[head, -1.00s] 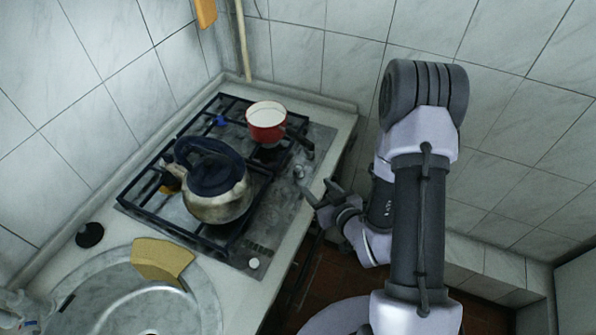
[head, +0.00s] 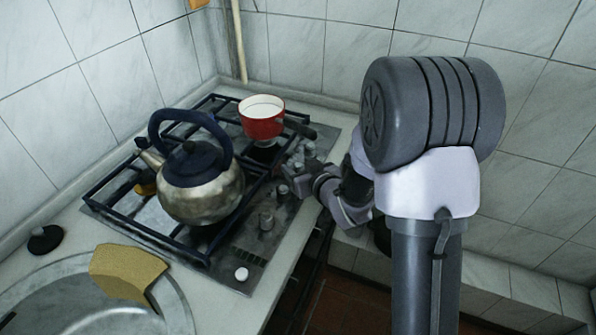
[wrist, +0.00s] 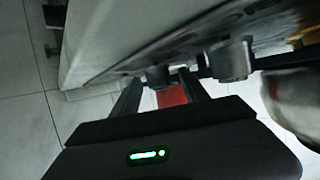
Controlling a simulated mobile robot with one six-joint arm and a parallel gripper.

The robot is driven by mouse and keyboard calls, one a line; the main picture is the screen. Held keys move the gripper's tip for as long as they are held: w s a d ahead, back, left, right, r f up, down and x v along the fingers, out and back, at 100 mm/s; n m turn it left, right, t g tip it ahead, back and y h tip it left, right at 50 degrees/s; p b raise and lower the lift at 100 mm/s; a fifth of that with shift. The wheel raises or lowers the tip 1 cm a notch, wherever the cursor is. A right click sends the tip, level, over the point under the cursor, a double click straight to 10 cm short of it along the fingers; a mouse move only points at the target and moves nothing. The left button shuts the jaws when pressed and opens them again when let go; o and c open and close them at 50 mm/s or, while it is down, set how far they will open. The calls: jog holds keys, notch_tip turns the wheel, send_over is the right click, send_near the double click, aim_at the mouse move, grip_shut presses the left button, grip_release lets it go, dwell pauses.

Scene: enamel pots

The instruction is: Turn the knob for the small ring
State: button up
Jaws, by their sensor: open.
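In the wrist view a knob (wrist: 157,76) shows between the fingertips (wrist: 160,82), and another knob (wrist: 231,60) is outside to the right. I cannot tell whether the fingers touch the knob. The fingers partly cover the far knobs in the head view, and no ring marking is readable.
A steel kettle (head: 203,200) with a dark blue lid and handle stands on the near grate. A red pot (head: 262,126) stands on the far grate, its dark handle pointing toward the knobs. A yellow sponge (head: 125,272) lies at the sink (head: 85,315).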

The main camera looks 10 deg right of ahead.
jog(key=shift+w+f, duration=0.15)
jog(key=shift+w, duration=0.15)
grip_shut()
